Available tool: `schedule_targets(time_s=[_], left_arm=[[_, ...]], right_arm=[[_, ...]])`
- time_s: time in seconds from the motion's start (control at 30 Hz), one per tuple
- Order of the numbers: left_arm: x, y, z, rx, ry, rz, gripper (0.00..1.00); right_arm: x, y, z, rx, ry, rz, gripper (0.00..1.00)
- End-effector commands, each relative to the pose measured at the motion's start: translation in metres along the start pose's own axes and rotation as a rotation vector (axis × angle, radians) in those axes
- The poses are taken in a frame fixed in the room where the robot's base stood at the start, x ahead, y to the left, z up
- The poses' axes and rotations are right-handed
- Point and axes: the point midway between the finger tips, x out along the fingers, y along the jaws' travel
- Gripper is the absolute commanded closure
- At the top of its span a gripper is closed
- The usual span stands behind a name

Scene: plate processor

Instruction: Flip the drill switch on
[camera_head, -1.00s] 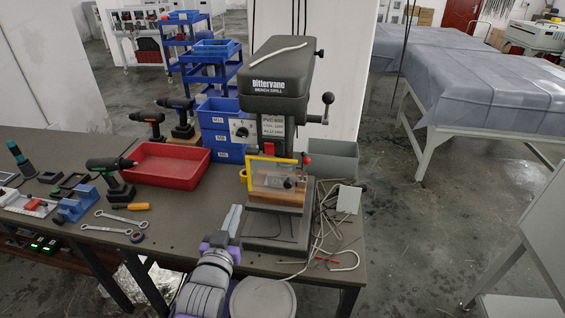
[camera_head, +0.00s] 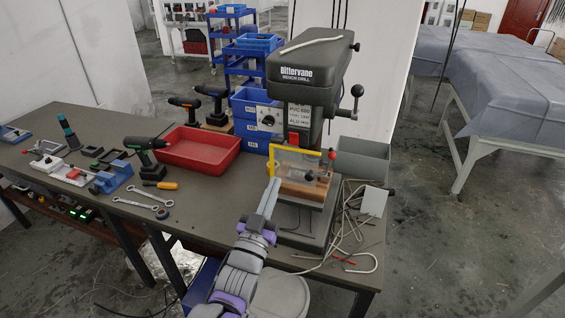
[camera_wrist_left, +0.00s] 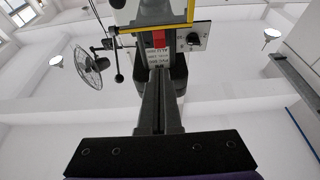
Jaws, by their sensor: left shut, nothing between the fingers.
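The bench drill (camera_head: 308,75) stands on the workbench, dark grey with a white-lettered head. It has a dial on its left front face, a spec label, and a red switch (camera_head: 293,138) below the label, partly behind the yellow-framed clear guard (camera_head: 299,162). My left gripper (camera_head: 273,184) is shut and empty, pointing up just in front and left of the guard. In the left wrist view the shut fingers (camera_wrist_left: 160,75) point up toward the red switch (camera_wrist_left: 159,39) and the label, apparently still short of them. Whether the fingertips touch anything is unclear. My right gripper is not in view.
A red tray (camera_head: 199,150), cordless drills (camera_head: 147,152) and wrenches (camera_head: 141,206) lie to the left. Loose cables and a white plate (camera_head: 374,202) lie right of the drill base. A grey bin (camera_head: 362,160) and blue bins stand behind.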

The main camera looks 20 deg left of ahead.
Motion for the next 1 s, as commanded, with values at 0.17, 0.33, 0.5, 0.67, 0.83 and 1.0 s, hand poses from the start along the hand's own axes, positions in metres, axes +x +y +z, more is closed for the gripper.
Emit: schedule_targets(time_s=[0.17, 0.33, 0.5, 0.67, 0.83, 1.0], left_arm=[[0.031, 0.000, -0.001, -0.001, 0.000, 0.000, 1.00], [0.069, 0.000, -0.002, 0.000, 0.001, 0.001, 1.00], [0.102, 0.000, -0.002, 0.000, 0.001, 0.000, 1.00], [0.123, 0.000, -0.001, 0.000, 0.000, 0.000, 1.00], [0.133, 0.000, 0.000, 0.000, 0.000, 0.000, 1.00], [0.134, 0.000, 0.000, 0.000, -0.001, 0.000, 1.00]], right_arm=[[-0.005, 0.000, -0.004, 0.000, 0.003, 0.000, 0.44], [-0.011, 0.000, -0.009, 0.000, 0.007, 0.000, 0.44], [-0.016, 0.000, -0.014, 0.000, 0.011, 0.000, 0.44], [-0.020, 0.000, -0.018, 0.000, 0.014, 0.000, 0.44], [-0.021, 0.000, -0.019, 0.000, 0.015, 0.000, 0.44], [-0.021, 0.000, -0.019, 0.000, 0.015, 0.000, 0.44]])
